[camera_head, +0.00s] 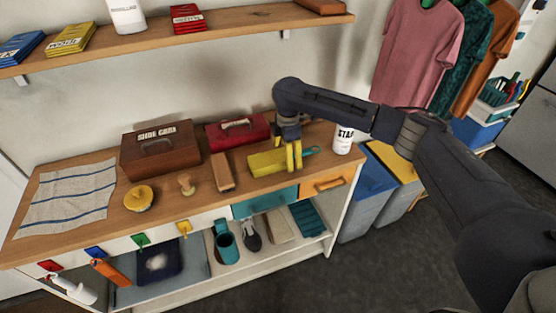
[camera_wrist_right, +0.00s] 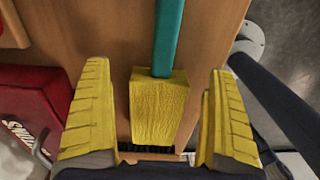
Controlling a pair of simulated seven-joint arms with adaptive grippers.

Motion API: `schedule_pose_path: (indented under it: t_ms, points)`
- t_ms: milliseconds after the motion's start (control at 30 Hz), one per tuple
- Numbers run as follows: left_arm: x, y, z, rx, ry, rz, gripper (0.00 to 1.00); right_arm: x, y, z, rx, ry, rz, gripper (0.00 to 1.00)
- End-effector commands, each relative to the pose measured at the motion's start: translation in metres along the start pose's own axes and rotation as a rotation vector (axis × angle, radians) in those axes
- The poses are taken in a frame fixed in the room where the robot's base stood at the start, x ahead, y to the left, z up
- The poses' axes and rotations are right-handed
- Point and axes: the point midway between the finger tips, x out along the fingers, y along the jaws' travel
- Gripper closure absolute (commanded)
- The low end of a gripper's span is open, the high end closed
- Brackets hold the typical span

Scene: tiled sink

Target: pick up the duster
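The duster has a yellow block head (camera_head: 263,163) and a teal handle (camera_head: 310,152). It lies on the wooden counter (camera_head: 75,228), right of the middle. In the right wrist view its yellow head (camera_wrist_right: 158,105) shows between my fingers, with the teal handle (camera_wrist_right: 168,38) pointing up the picture. My right gripper (camera_head: 292,157) points down over the duster and partly hides it in the head view. Its yellow-padded fingers (camera_wrist_right: 158,115) are open, one on each side of the head, with gaps on both sides. My left gripper is not in view.
A red box (camera_head: 238,132) stands behind the duster, and a white bottle (camera_head: 344,138) stands right of it. A brown block (camera_head: 222,172), a wooden knob-like tool (camera_head: 186,184) and a round yellow item (camera_head: 139,198) lie to the left. A shelf (camera_head: 200,35) runs above.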

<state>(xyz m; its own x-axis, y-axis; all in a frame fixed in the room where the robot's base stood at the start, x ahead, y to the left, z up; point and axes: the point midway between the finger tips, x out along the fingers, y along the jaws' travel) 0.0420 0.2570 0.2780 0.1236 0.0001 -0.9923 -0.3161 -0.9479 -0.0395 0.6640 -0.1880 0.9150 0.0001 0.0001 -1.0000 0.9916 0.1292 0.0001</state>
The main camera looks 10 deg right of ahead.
Motion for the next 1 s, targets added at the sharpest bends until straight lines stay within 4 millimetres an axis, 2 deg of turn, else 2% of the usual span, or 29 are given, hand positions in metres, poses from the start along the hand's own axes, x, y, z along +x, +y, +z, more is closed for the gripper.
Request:
schedule_pose_path:
  t_ms: [67,467,767,1000]
  points:
    - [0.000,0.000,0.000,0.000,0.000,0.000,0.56,0.000,0.000,0.000,0.000,0.000,0.000,0.19]
    - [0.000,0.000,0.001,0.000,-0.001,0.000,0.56,0.000,0.000,0.000,0.000,0.000,0.000,0.65]
    - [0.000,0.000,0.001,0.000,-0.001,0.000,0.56,-0.002,0.000,0.000,0.000,0.000,0.001,0.66]
    - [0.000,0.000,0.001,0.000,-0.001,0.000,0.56,-0.019,0.001,0.001,0.000,0.000,0.003,0.66]
